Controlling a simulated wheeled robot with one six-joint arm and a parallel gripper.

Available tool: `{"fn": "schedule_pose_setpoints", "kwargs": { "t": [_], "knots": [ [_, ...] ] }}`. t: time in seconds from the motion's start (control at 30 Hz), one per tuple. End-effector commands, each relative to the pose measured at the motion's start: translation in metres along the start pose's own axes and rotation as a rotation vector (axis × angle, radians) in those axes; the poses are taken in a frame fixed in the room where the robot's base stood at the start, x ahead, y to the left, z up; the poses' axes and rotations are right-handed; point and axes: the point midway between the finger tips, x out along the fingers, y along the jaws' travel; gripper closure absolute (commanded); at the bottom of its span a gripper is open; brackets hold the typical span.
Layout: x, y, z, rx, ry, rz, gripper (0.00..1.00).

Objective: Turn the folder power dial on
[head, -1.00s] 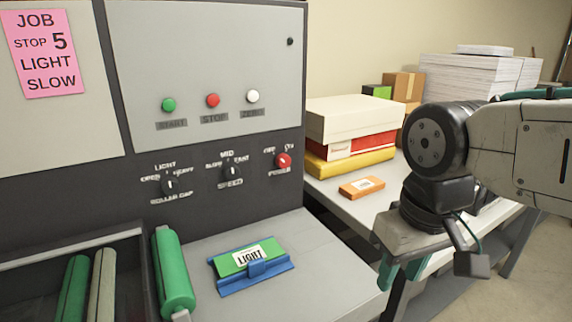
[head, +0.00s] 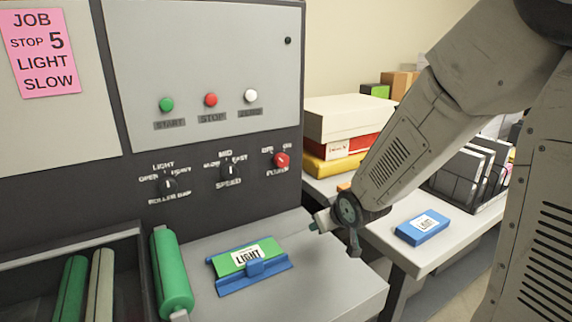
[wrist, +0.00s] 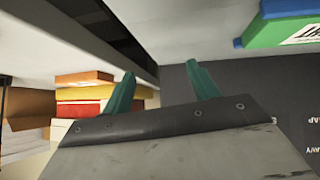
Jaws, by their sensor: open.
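The red power dial (head: 281,160) is on the dark control panel, at the right end of the row of dials in the head view. The small print around it is too blurred to read its setting surely. My gripper (head: 318,222) is below and to the right of the dial, in front of the panel and above the grey ledge, apart from the dial. In the wrist view my gripper (wrist: 160,82) shows its two green fingers spread apart with nothing between them. The power dial is not visible in the wrist view.
The speed dial (head: 230,170) and roller gap dial (head: 167,186) sit left of the power dial. A green and blue LIGHT block (head: 240,262) lies on the ledge (head: 330,285). Stacked boxes (head: 345,118) and a blue block (head: 423,228) stand on the side table.

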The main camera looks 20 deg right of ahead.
Motion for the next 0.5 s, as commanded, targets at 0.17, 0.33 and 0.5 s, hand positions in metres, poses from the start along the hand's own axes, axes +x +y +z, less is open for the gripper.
{"fn": "schedule_pose_setpoints", "kwargs": {
  "t": [0.17,0.33,0.5],
  "knots": [
    [0.018,-0.01,-0.053,-0.04,0.339,-0.049,0.41],
    [-0.006,-0.02,-0.107,-0.064,0.643,-0.09,0.41],
    [-0.027,-0.024,-0.13,-0.068,0.793,-0.108,0.41]
  ]
}}
